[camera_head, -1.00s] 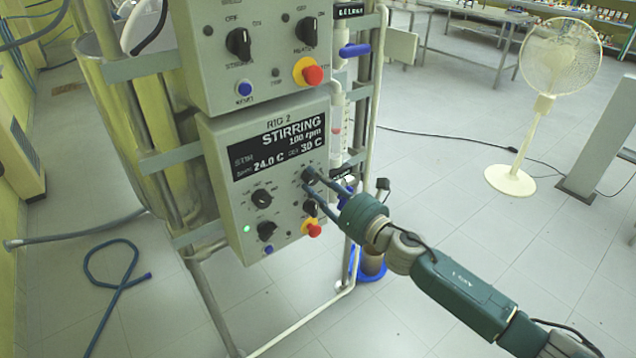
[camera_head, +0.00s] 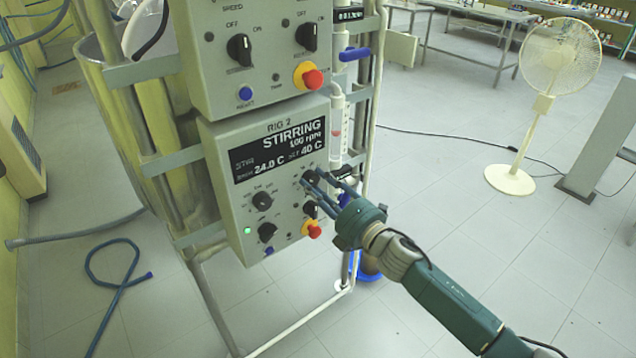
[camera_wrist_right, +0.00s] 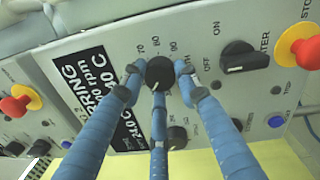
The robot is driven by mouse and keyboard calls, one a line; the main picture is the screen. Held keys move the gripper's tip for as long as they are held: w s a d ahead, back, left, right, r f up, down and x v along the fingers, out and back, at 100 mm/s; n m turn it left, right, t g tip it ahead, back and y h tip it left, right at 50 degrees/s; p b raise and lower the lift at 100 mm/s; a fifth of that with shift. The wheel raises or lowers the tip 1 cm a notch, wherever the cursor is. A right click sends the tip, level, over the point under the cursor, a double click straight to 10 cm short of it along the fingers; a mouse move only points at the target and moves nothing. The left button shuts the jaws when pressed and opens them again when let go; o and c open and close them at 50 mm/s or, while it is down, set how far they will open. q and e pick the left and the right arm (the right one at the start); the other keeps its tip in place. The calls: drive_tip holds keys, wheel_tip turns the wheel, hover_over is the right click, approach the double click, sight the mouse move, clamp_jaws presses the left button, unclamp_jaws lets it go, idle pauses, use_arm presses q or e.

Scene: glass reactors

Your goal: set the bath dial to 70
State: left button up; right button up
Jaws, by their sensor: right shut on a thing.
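The control panel (camera_head: 290,215) of RIG 2 carries a black bath dial (camera_wrist_right: 158,71), with printed numbers such as 70, 80 and 90 beside it. My right gripper (camera_head: 313,181) has its fingers around this dial; in the wrist view its blue fingertips (camera_wrist_right: 160,80) are closed on the knob. In the head view the fingers partly cover the dial and its scale. The display (camera_head: 280,148) reads STIRRING, 100 rpm, 24.0 C and a set value of 40 C. My left gripper is out of view.
Close below the dial are another black knob (camera_head: 310,209) and a red stop button (camera_head: 313,230). Two more knobs sit left on the panel, beside a lit green lamp (camera_head: 247,230). Pipes with a blue valve handle (camera_head: 355,53) stand right of it.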

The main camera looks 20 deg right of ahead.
drive_tip(key=m+p, duration=0.1)
drive_tip(key=m, duration=0.5)
drive_tip(key=shift+s+a+f+p, duration=0.1)
drive_tip(key=shift+a+f+p, duration=0.1)
drive_tip(key=shift+p, duration=0.2)
drive_tip(key=m+p, duration=0.2)
drive_tip(key=m, duration=0.3)
drive_tip(key=shift+r+m+h, duration=0.1)
drive_tip(key=shift+m+h, duration=0.2)
drive_tip(key=shift+h, duration=0.1)
drive_tip(key=m+p, duration=0.2)
drive_tip(key=m, duration=0.3)
drive_tip(key=shift+d+r+m+p, duration=0.1)
drive_tip(key=shift+m+p, duration=0.65)
drive_tip(key=shift+m, duration=1.75)
drive_tip(key=o, duration=1.2)
drive_tip(key=shift+r, duration=0.1)
drive_tip(key=shift+c, duration=0.2)
